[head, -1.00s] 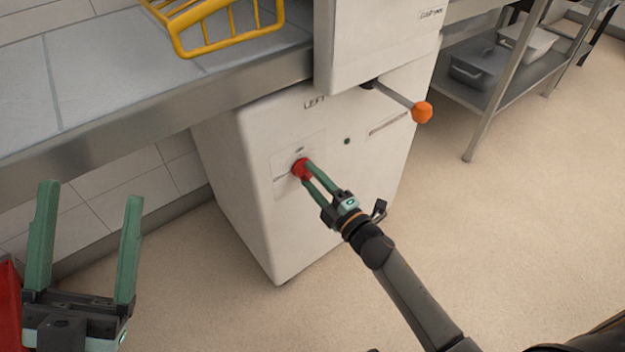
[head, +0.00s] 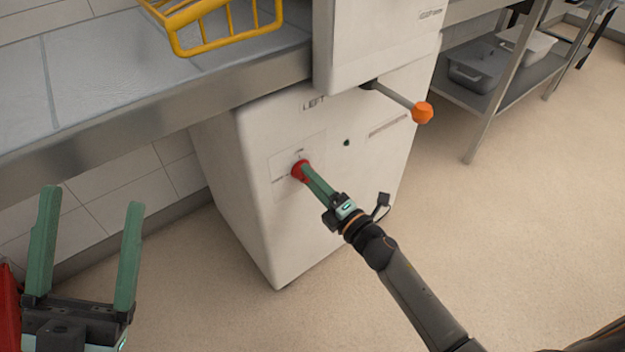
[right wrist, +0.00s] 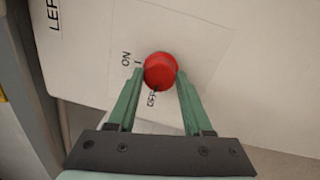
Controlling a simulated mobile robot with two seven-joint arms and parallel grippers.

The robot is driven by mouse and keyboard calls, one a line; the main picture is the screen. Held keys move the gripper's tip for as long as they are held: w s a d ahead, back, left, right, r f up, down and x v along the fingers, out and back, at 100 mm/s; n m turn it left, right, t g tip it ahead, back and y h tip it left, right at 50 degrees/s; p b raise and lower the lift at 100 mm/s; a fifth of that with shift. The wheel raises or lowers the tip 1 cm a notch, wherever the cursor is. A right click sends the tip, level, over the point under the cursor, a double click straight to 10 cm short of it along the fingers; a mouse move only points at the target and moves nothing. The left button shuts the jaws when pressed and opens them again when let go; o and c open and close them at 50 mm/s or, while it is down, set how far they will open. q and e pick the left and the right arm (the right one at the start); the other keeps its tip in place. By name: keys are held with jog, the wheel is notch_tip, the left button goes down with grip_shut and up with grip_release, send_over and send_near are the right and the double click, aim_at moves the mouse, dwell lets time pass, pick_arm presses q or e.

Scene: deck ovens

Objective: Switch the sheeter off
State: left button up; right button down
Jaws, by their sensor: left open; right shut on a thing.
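The sheeter (head: 255,215) is a white cabinet with a red knob (head: 299,170) on a light label plate on its front. My right gripper (head: 306,174) is shut on the knob. In the right wrist view the red knob (right wrist: 160,70) sits between the two green fingertips (right wrist: 160,80). The word ON and a line mark are printed beside the knob; another word is partly covered by it. My left gripper (head: 88,240) is open and empty at the lower left, well away from the sheeter.
A lever with an orange ball (head: 422,112) sticks out above the knob. A steel-edged worktop (head: 150,105) with a yellow rack (head: 225,30) is at upper left. Shelving (head: 490,95) stands at right. Open floor lies in front.

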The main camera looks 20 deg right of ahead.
jog(key=shift+c, duration=1.6)
grip_release()
jog(key=p+v, duration=0.1)
jog(key=v, duration=1.1)
jog(key=shift+s+p, duration=0.2)
jog(key=shift+p, duration=0.1)
jog(key=shift+d, duration=0.1)
